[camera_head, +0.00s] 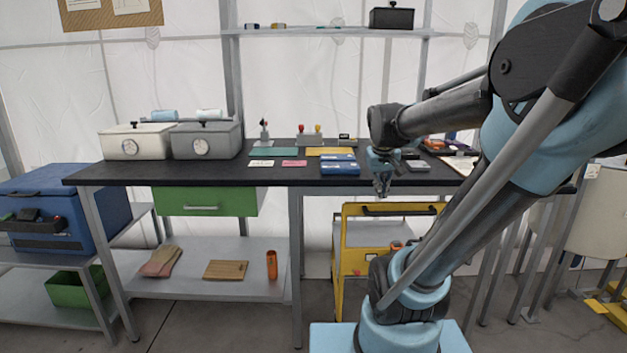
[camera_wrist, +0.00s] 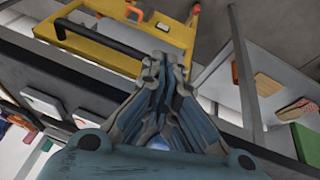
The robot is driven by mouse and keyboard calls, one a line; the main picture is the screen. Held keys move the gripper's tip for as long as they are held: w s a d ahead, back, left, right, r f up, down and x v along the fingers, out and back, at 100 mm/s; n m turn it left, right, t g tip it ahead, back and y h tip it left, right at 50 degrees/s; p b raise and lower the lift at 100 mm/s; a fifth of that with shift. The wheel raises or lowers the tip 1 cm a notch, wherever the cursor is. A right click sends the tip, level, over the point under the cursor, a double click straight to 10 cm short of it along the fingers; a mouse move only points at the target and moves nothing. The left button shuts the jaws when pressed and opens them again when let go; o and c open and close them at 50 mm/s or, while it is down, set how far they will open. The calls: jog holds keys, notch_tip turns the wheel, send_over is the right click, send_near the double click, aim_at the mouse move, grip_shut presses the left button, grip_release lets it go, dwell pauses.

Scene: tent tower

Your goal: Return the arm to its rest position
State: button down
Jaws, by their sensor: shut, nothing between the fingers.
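My gripper (camera_head: 382,188) hangs down at the front edge of the black-topped workbench (camera_head: 225,174), right of the blue packets (camera_head: 340,166). It is shut and holds nothing. In the wrist view its fingers (camera_wrist: 163,62) are together at the middle, with the yellow cart beyond them. My arm reaches from the right side of the head view, bent, with its forearm extended left over the bench. The arm hides part of the bench's right end.
A yellow cart (camera_head: 345,240) with a black handle stands below my gripper. Two boxes with dials (camera_head: 135,144) (camera_head: 207,142) sit at the bench's left. A grey block (camera_head: 419,165) lies close right of my gripper. The floor (camera_head: 200,325) in front is clear.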

jog(key=s+a+f+g, duration=0.1)
jog(key=s+f, duration=0.5)
jog(key=s, duration=0.2)
jog(key=s+f+m+g+y, duration=0.1)
jog(key=s+f, duration=0.6)
jog(key=s, duration=0.2)
jog(key=shift+s+a+m, duration=0.3)
jog(key=shift+a, duration=0.05)
jog(key=shift+w+f, duration=0.15)
jog(key=shift+w, duration=0.35)
